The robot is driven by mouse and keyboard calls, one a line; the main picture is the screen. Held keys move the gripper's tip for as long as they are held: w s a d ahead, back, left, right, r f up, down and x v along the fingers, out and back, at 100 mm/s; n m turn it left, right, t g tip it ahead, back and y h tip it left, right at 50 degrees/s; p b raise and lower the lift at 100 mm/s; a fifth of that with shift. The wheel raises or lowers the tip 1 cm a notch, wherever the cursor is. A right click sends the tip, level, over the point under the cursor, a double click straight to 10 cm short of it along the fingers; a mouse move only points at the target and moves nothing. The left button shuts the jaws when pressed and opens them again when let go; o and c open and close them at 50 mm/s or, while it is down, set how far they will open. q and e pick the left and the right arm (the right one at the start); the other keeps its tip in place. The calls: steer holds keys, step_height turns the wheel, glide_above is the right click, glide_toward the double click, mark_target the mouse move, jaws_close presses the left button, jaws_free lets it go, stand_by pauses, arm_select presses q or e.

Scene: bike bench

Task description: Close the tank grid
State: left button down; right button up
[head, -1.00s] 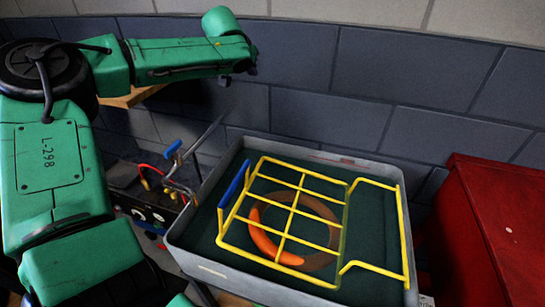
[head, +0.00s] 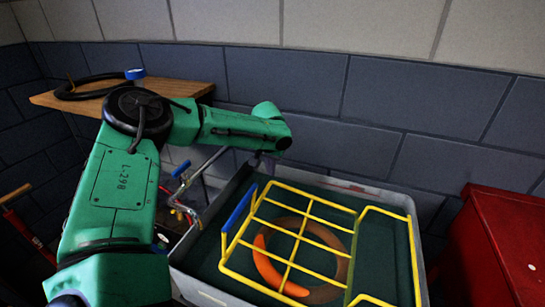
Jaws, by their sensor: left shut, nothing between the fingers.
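A grey tank (head: 192,284) holds dark green liquid. A yellow wire grid (head: 315,197) with a blue handle (head: 240,208) on its left side lies across the tank; I cannot tell how far its handle side is raised. An orange ring (head: 268,266) shows beneath the bars, its right part browner. My left gripper (head: 260,161) is at the end of the green arm, near the tank's far left corner, apart from the handle. It is shut and empty, mostly hidden by the wrist. My right gripper is not in view.
A red cabinet (head: 498,245) stands right of the tank. A wooden shelf (head: 190,88) with a black tyre-like loop (head: 90,88) is at the back left. A tap-like metal pipe (head: 196,177) rises left of the tank. A blue-grey brick wall (head: 400,100) closes off the back.

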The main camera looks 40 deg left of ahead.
arm_select(q)
steer(key=shift+a+f, duration=0.1)
steer(key=shift+f, duration=0.35)
